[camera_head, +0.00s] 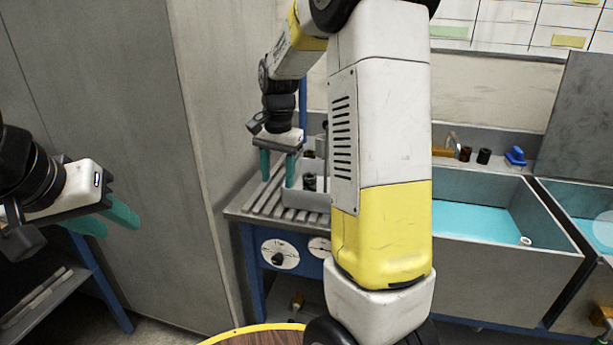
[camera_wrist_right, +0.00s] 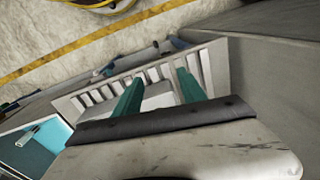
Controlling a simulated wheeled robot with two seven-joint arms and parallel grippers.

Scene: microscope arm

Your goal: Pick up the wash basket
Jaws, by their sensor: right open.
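The wash basket (camera_head: 292,200) looks like a light grey open box on a slatted rack. It holds dark cylindrical pieces, and my right arm hides its right part. My right gripper (camera_head: 277,178) points down with two teal fingers apart, at the basket's left end. The right finger is close to the basket's wall; I cannot tell whether it touches. In the right wrist view the open fingers (camera_wrist_right: 158,88) reach toward the rack, with a pale block-like surface, perhaps the basket, between them. My left gripper (camera_head: 120,226) is open and empty at the far left, away from the basket.
The slatted rack (camera_head: 262,204) tops a blue-framed bench with dials. A sink with blue water (camera_head: 475,218) stands to the right. A tall grey panel (camera_head: 115,130) rises left of the rack. A round wooden top with a yellow rim (camera_head: 255,338) is in front.

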